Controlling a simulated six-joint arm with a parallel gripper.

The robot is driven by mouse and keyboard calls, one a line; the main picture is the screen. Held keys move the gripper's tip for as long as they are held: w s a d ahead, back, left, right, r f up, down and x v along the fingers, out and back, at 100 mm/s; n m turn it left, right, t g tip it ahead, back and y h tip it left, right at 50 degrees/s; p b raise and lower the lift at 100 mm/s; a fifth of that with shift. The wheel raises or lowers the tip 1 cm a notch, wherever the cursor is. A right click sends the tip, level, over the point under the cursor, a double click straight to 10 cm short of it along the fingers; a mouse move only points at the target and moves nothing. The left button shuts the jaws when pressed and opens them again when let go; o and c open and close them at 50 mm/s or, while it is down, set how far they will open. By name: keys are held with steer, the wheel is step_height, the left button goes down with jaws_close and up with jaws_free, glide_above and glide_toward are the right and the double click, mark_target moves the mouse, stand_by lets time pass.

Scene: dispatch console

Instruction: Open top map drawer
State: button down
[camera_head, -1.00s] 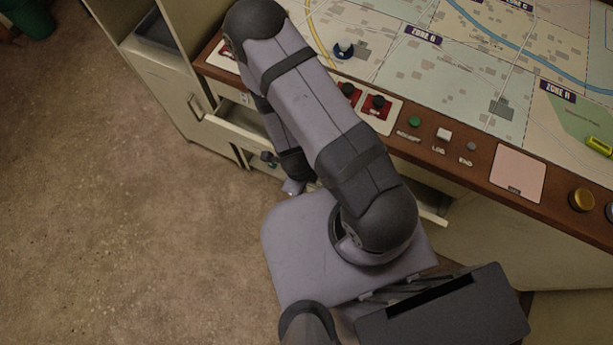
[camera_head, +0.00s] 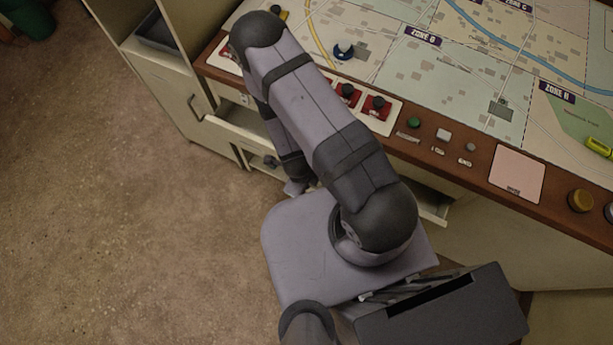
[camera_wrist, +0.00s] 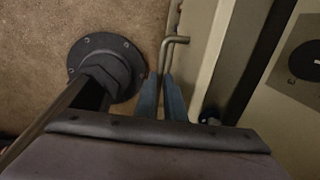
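The top map drawer (camera_head: 229,133) is a cream drawer under the console's wooden edge. It stands partly out, and my arm covers its middle in the head view. Its right end (camera_head: 434,212) shows past the arm. In the wrist view the cream drawer front (camera_wrist: 200,45) runs along the right of a bent metal handle (camera_wrist: 175,40). My gripper (camera_wrist: 160,78) has its two bluish fingers on either side of the handle bar, close against it, and looks shut on it. In the head view the fingers are mostly hidden.
The console top carries a map (camera_head: 440,75) and a row of buttons and red switches (camera_head: 376,106) along its wooden edge. A cabinet door with a handle (camera_head: 195,108) is left of the drawer. The floor (camera_head: 120,220) at left is clear.

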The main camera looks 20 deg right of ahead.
steer(key=s+a+b, duration=0.1)
steer(key=s+a, duration=0.2)
steer(key=shift+s+a, duration=0.15)
steer(key=shift+a, duration=0.05)
stand_by(0.3)
steer(key=c, duration=1.8)
jaws_free()
steer(key=shift+c, duration=0.2)
steer(key=shift+r, duration=0.15)
step_height(320, 180, up, 7)
steer(key=s+a+p, duration=0.1)
